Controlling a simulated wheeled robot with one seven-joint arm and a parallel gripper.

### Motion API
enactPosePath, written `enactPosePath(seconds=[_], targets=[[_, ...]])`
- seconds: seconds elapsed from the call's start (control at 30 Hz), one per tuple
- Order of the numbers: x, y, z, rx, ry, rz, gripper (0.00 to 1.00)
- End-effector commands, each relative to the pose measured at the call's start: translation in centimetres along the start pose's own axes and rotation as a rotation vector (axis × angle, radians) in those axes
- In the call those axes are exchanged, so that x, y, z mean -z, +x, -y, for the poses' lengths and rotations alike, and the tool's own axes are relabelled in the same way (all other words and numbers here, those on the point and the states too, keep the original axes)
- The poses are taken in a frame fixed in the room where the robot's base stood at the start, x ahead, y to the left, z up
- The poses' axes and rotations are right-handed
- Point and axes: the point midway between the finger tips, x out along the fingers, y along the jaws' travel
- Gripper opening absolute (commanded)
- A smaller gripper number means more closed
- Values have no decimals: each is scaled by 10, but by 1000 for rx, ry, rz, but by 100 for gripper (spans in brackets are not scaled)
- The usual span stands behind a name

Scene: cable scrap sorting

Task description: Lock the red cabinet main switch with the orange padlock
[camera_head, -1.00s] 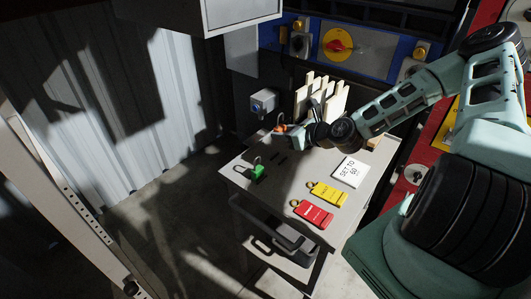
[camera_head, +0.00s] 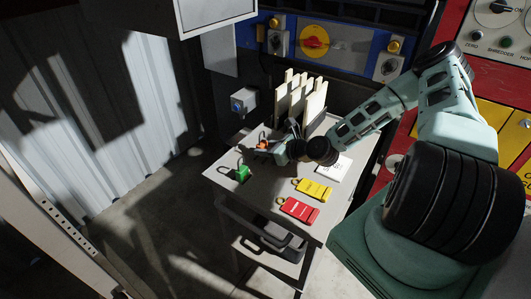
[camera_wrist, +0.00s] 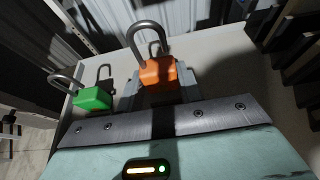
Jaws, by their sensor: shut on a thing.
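The orange padlock (camera_head: 262,145) is held in my gripper (camera_head: 270,147) at the back left of the cart top. In the wrist view the orange padlock (camera_wrist: 158,72) sits between the two fingers of my gripper (camera_wrist: 160,86), its steel shackle pointing up and away. I cannot tell whether it touches the cart top. The red cabinet (camera_head: 479,60) stands at the right edge of the head view. A black rotary switch (camera_head: 497,6) is on its panel, partly cut off by the frame. My arm hides part of the cabinet.
A green padlock (camera_head: 242,173) stands on the cart top (camera_head: 262,190), left of my gripper; it also shows in the wrist view (camera_wrist: 92,98). Red (camera_head: 299,209) and yellow (camera_head: 314,189) tags lie in front. Upright boards (camera_head: 298,100) stand behind. A blue panel with a red-yellow switch (camera_head: 314,40) is beyond.

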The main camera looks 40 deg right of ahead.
Motion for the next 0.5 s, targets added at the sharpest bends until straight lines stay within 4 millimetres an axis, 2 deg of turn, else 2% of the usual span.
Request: enactPosePath(seconds=[0.17, 0.5], targets=[[18, 8, -1, -1, 0, 2, 11], [22, 9, 0, 0, -1, 1, 11]])
